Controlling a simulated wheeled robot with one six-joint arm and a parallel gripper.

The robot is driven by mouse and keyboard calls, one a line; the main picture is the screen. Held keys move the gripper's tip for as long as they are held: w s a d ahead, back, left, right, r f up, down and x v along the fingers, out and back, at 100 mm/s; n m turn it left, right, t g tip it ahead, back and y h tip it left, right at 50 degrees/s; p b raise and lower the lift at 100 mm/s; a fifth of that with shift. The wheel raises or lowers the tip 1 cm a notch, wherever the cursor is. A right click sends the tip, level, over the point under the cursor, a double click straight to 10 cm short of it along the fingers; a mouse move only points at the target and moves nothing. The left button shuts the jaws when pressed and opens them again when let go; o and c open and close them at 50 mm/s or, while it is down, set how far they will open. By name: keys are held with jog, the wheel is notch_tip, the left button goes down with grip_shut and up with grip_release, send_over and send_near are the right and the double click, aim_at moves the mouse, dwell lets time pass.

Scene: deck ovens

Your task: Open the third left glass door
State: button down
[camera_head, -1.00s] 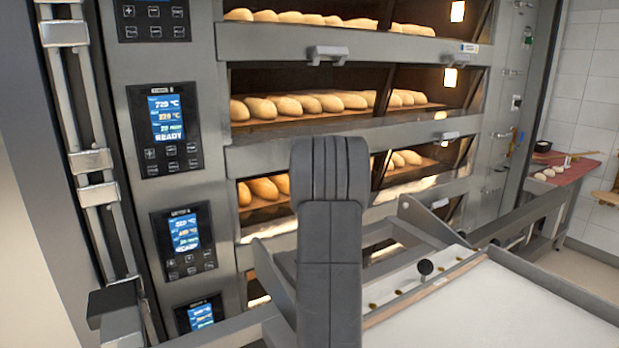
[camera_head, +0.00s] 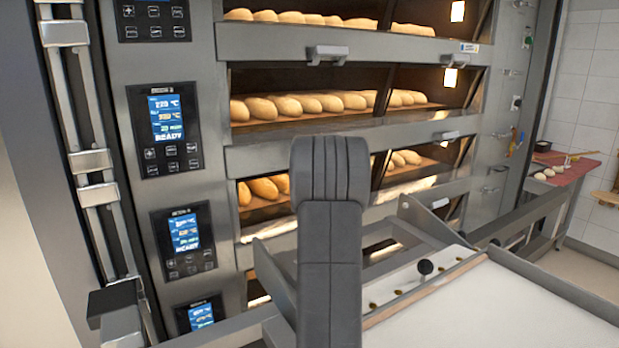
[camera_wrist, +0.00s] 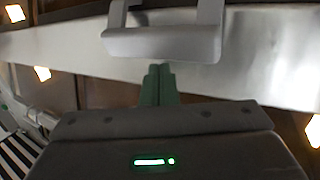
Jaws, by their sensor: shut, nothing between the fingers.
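The deck oven's glass fronts are stacked in the head view. The third visible deck from the top shows loaves behind its glass (camera_head: 259,205); my arm covers its middle. In the wrist view a grey bar handle (camera_wrist: 162,44) stands out from a pale metal rail (camera_wrist: 262,52). My gripper (camera_wrist: 159,72) has its green fingers shut together and empty. The fingertips show just below the handle's bar; whether they touch it I cannot tell. Which deck this handle belongs to is not clear from the wrist view. My gripper is hidden behind my arm in the head view.
Other handles show on the rails at the upper middle (camera_head: 328,55) and right (camera_head: 445,135). Control panels (camera_head: 166,130) line the left side. A white-topped loader (camera_head: 490,308) with raised metal side plates stands at the lower right. A red-topped table (camera_head: 566,172) is farther right.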

dwell(0.3)
jog(key=shift+s+d+f+b, duration=0.1)
jog(key=shift+s+f+b, duration=0.1)
jog(key=shift+f+b, duration=1.15)
jog(key=shift+w+f+b, duration=0.15)
jog(key=shift+f+b, duration=0.8)
jog(key=shift+f, duration=0.55)
jog(key=r+v, duration=0.1)
jog(key=v, duration=0.6)
jog(key=shift+r, duration=0.25)
